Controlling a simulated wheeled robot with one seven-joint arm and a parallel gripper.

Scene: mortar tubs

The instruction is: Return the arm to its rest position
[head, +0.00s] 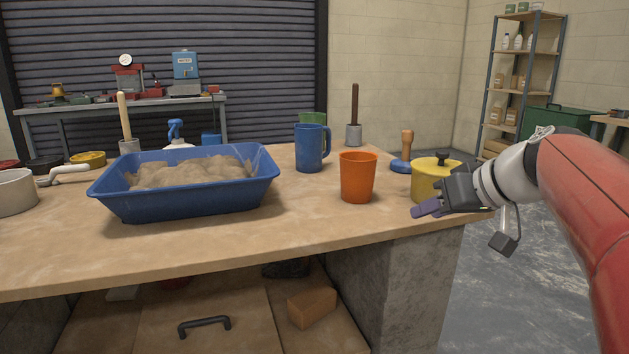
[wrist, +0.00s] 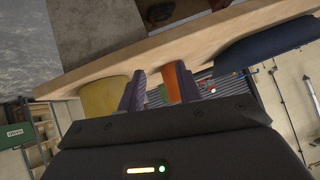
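My gripper (head: 428,208) is at the right end of the workbench, in front of the yellow lidded pot (head: 428,178) and partly covering it in the head view. Its two purple fingers are apart in the wrist view (wrist: 160,78), with nothing held between them. My red and white arm reaches in from the right. The orange cup (head: 358,178) stands upright on the bench, left of my gripper and apart from it. In the wrist view the orange cup (wrist: 171,84) shows beyond the gap between the fingers, and the yellow pot (wrist: 103,96) is to their left.
A blue tub (head: 185,198) of sandy mortar fills the bench's left middle. A blue jug (head: 311,148), a wooden-handled stamp (head: 405,152) and a dark-handled tool (head: 354,115) stand behind. The bench's front strip is clear. A shelf rack (head: 522,80) stands far right.

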